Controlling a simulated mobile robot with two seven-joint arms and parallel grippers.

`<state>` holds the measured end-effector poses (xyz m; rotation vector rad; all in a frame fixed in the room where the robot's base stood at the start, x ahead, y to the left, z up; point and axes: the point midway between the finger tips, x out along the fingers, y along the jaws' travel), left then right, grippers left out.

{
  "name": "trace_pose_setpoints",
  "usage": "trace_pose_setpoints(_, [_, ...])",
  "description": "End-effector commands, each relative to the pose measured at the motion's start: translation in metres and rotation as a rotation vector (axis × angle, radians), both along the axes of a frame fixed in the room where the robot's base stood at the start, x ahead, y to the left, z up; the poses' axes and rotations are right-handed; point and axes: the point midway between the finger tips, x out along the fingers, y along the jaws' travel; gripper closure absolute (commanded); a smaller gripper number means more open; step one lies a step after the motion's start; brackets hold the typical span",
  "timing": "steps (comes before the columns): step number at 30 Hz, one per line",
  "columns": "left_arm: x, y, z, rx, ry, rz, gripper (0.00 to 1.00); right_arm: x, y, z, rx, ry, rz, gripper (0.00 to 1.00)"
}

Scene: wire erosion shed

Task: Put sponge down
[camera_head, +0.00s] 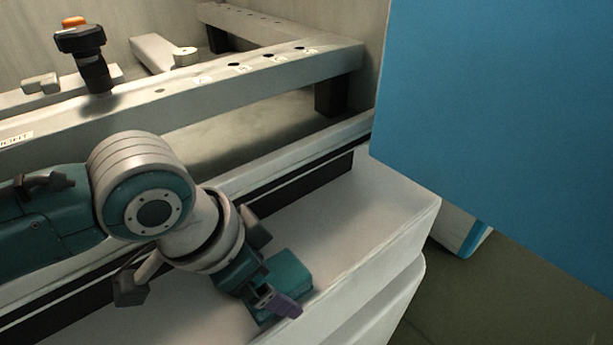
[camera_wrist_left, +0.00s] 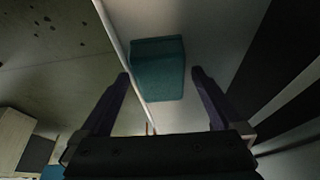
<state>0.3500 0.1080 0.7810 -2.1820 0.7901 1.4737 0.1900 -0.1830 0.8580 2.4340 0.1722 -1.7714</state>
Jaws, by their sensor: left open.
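The sponge is a teal block (camera_head: 292,268) on the pale ledge (camera_head: 385,215) of the machine, near its outer edge. My left gripper (camera_head: 282,303) is over the sponge in the head view and hides part of it. In the left wrist view the sponge (camera_wrist_left: 157,68) lies ahead, lined up with the gap between the two purple fingers (camera_wrist_left: 160,74). The fingers are apart, with space on both sides of the sponge. I cannot tell the exact height of the fingertips above the ledge. My right gripper is not in view.
A large blue panel (camera_head: 500,120) fills the upper right. The ledge drops off to a dark floor (camera_head: 490,300). Bare ledge lies right of the sponge.

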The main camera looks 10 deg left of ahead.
Motion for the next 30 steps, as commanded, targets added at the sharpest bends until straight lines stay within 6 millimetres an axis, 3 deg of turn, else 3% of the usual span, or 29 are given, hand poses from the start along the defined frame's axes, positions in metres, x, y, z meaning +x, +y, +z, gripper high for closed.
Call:
trace_pose_setpoints(7, [-0.001,0.002,0.012,0.0,-0.001,0.0,0.0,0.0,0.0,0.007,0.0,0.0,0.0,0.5])
trace_pose_setpoints(18, [-0.024,0.02,0.088,0.0,-0.002,-0.001,0.0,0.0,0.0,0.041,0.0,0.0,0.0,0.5])
trace_pose_setpoints(24, [-0.032,0.027,0.111,-0.001,-0.001,0.0,0.0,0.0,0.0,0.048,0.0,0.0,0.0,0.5])
trace_pose_setpoints(30, [-0.054,0.008,0.117,-0.045,-0.006,0.017,0.0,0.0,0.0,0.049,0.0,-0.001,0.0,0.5])
